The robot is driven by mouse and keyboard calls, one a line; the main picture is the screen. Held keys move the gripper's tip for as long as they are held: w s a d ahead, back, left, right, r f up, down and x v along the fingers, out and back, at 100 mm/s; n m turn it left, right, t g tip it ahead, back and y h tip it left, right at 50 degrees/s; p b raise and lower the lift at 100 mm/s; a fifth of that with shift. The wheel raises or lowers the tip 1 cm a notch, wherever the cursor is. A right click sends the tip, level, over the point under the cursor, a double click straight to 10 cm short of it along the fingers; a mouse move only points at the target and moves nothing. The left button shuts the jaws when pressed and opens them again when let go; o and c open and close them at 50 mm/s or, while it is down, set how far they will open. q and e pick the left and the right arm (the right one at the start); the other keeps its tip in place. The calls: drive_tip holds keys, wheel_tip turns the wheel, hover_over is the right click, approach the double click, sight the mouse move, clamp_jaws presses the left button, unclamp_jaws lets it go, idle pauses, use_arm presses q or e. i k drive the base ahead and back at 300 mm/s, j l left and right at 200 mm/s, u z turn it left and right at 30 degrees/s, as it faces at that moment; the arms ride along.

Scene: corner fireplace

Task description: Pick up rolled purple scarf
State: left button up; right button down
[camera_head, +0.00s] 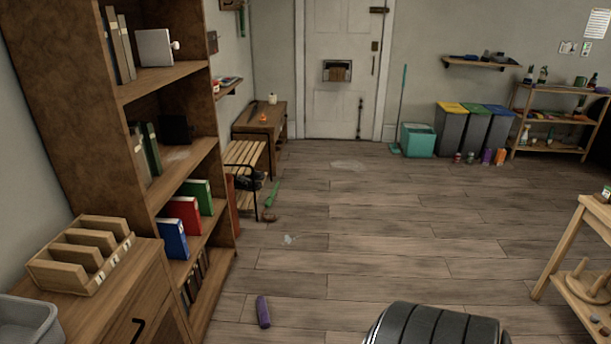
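A small rolled purple item (263,311), which looks like the rolled scarf, lies on the wooden floor near the bottom of the head view. It is just right of the tall bookshelf's lower end, with bare floor around it. Neither of my grippers shows in this view.
A wooden bookshelf (168,74) and a cabinet with a wooden sorter (82,255) line the left side. A black ribbed object (435,325) is at the bottom edge. A wooden table (560,245) stands at right. Several bins (452,130) stand at the back. The middle floor is mostly clear.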

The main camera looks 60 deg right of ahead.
sight(262, 309)
drive_tip(key=z, duration=1.5)
drive_tip(key=i+l, duration=0.15)
drive_tip(key=i+u, duration=0.05)
drive_tip(key=i, duration=0.05)
